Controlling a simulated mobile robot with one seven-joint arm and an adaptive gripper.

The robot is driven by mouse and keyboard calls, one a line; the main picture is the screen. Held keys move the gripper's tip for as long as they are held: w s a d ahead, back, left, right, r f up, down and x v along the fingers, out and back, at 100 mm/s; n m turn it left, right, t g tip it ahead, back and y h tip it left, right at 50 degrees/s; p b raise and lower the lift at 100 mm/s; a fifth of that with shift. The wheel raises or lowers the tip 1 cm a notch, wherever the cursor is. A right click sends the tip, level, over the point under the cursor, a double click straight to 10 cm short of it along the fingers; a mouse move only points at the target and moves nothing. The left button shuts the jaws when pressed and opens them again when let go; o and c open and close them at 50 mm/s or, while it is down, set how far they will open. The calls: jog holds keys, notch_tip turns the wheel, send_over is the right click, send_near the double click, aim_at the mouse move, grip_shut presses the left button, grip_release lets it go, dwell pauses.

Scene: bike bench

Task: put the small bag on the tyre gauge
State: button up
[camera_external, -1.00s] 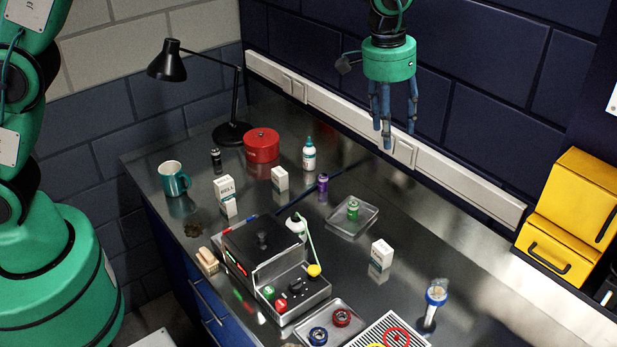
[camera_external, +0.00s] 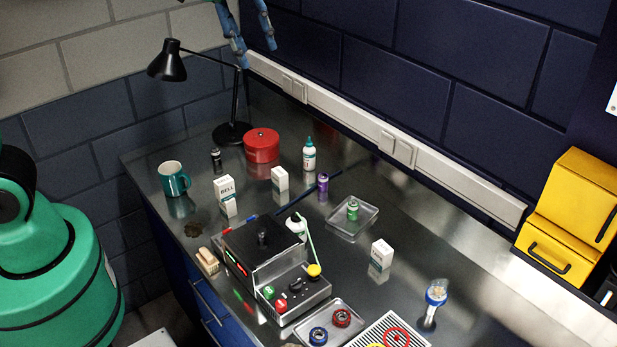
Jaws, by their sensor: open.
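My gripper (camera_external: 257,55) is at the top edge of the view, with only its blue fingers showing. They are spread and empty, above the bench near the back wall and the lamp. I cannot make out a small bag for certain in this view. I cannot pick out the tyre gauge for certain either. An upright piece with a blue ring and pale top (camera_external: 436,292) stands at the right of the bench, but I cannot tell what it is.
A black lamp (camera_external: 168,62), red tin (camera_external: 262,145) and teal mug (camera_external: 173,179) stand at the back left. A dark machine (camera_external: 258,245) fills the middle. Small white boxes, bottles and trays (camera_external: 372,226) are spread around it. Yellow cases (camera_external: 575,200) stand at the right.

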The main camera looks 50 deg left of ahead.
jog(key=s+a+f, duration=0.1)
jog(key=s+a, duration=0.3)
jog(key=s, duration=0.4)
jog(key=s+a+f+t, duration=0.1)
jog(key=s+a, duration=0.4)
jog(key=s, duration=0.3)
jog(key=s+a+f+t+y, duration=0.1)
jog(key=s+a, duration=0.3)
jog(key=s, duration=0.4)
jog(key=shift+a+f, duration=0.3)
jog(key=shift+f, duration=0.2)
jog(key=shift+s+f, duration=0.1)
notch_tip(320, 180, down, 17)
jog(key=b, duration=1.7)
